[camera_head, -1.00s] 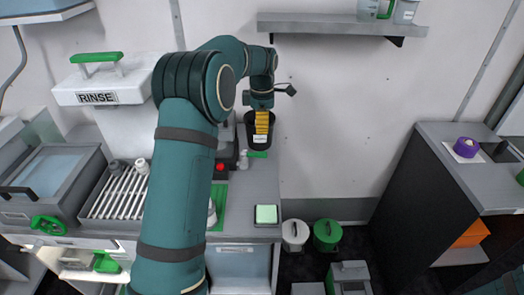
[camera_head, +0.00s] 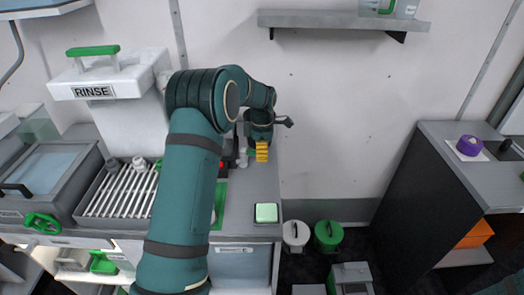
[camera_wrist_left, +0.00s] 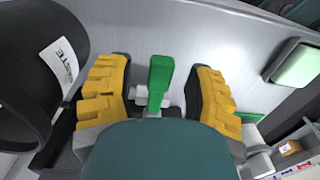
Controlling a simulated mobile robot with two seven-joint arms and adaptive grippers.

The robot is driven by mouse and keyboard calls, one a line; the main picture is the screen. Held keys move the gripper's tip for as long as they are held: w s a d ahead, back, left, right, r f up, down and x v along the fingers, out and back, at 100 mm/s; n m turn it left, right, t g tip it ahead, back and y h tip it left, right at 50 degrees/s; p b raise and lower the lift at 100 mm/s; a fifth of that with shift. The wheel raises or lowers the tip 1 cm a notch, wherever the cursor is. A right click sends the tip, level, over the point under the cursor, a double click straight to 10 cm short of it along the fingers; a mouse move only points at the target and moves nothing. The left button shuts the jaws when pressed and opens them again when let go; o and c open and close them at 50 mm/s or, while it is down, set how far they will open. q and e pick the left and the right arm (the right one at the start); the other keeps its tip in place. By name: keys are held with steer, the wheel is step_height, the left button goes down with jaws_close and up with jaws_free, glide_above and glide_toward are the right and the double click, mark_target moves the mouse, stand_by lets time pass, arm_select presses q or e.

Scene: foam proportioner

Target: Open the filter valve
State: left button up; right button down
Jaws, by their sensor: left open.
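My left gripper (camera_head: 262,152) reaches down over the back of the grey counter, its yellow fingers apart and empty. In the left wrist view my left gripper (camera_wrist_left: 158,72) has one finger on each side of a green valve lever (camera_wrist_left: 160,84). The lever stands between the fingers with a gap on both sides. A small white fitting (camera_wrist_left: 142,96) shows at its base, partly hidden by my gripper. In the head view the lever is hidden behind my gripper. My right gripper is not in view.
A black waste bin (camera_wrist_left: 20,75) stands close beside the left finger in the wrist view. A pale green pad (camera_head: 266,213) lies at the counter's front edge. A red button (camera_head: 221,165) and a white rinse unit (camera_head: 130,110) stand left. A shelf (camera_head: 340,20) hangs above.

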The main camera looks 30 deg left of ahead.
arm_select(q)
steer(key=shift+o, duration=0.2)
jaws_close()
